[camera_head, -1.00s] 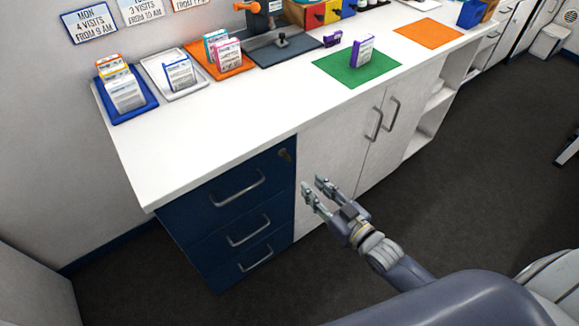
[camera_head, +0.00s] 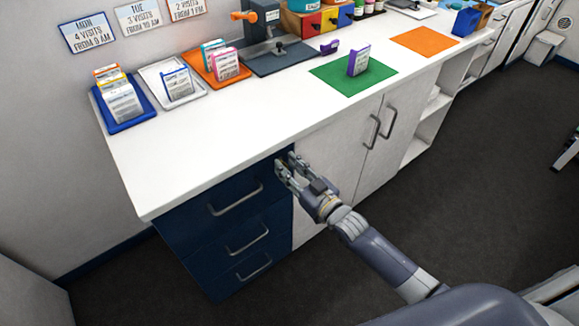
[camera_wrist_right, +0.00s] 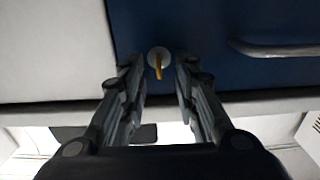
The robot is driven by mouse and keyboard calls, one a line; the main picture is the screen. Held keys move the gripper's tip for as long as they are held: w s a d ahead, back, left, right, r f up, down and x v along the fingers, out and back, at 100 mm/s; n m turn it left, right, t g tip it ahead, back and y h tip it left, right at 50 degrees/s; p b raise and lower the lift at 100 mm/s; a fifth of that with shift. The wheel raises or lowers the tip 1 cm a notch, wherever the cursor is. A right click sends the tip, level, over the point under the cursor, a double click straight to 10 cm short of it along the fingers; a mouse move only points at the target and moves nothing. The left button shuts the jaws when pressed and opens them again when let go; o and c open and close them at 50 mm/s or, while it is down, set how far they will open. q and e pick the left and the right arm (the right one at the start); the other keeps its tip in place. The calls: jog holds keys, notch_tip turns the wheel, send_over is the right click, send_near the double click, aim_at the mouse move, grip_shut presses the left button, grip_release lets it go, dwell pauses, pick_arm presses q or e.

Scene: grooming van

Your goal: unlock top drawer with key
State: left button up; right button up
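The blue top drawer (camera_head: 222,192) with its silver handle (camera_head: 236,201) is closed, at the top of the drawer unit. A brass-coloured key (camera_wrist_right: 158,68) sits in the round lock (camera_wrist_right: 157,54) on the blue drawer front. In the head view the right gripper hides the lock and key. My right gripper (camera_head: 286,163) is at the drawer's upper right corner, below the countertop edge. In the right wrist view its fingers (camera_wrist_right: 158,80) are open, one on each side of the key, with gaps between. My left gripper is not in view.
The white countertop (camera_head: 205,144) overhangs just above my right gripper. White cabinet doors (camera_head: 340,150) with upright handles stand to the right. Trays, boxes and a green mat (camera_head: 338,81) are on the counter. The dark floor (camera_head: 480,160) in front is clear.

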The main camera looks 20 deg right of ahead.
grip_shut()
dwell(0.4)
jog(key=n, duration=0.3)
jog(key=shift+a+p, duration=0.15)
jog(key=shift+p, duration=0.25)
jog(key=n, duration=0.5)
jog(key=n+b, duration=0.1)
jog(key=n, duration=0.4)
jog(key=f+n+b, duration=0.1)
jog(key=n, duration=0.3)
jog(key=shift+s+a+f+n, duration=0.1)
jog(key=shift+s+a+n, duration=0.1)
jog(key=shift+a+n, duration=0.2)
